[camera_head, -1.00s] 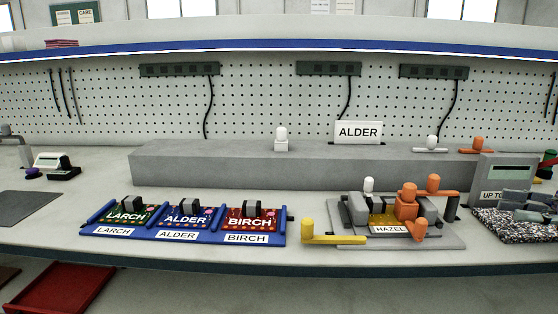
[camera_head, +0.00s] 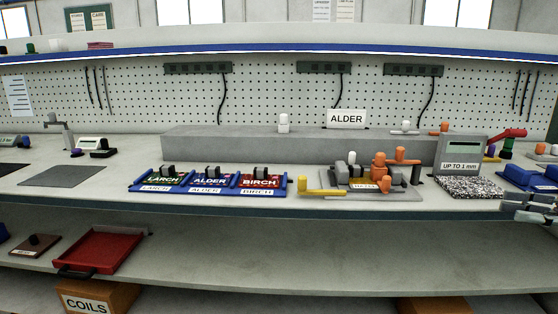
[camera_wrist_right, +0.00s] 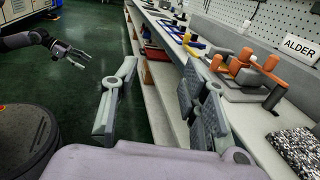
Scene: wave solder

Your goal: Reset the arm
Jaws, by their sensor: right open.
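My right gripper (camera_head: 530,207) shows at the right edge of the head view, by the bench's front edge. In the right wrist view its two fingers (camera_wrist_right: 158,103) are spread wide with nothing between them. My left gripper (camera_wrist_right: 75,53) shows small in the right wrist view, over the green floor, its fingers apart and empty; it is outside the head view. The fixture (camera_head: 410,190) with the HAZEL board, orange clamps and a yellow handle stands on the bench, apart from my right gripper.
A blue carrier (camera_head: 205,192) holds the LARCH, ALDER and BIRCH boards. A speckled pad (camera_head: 468,187) lies before the "UP TO 1 mm" gauge (camera_head: 460,152). A blue bin (camera_head: 530,178) stands at right. A red tray (camera_head: 100,250) sits on the lower shelf. Floor beside the bench is clear.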

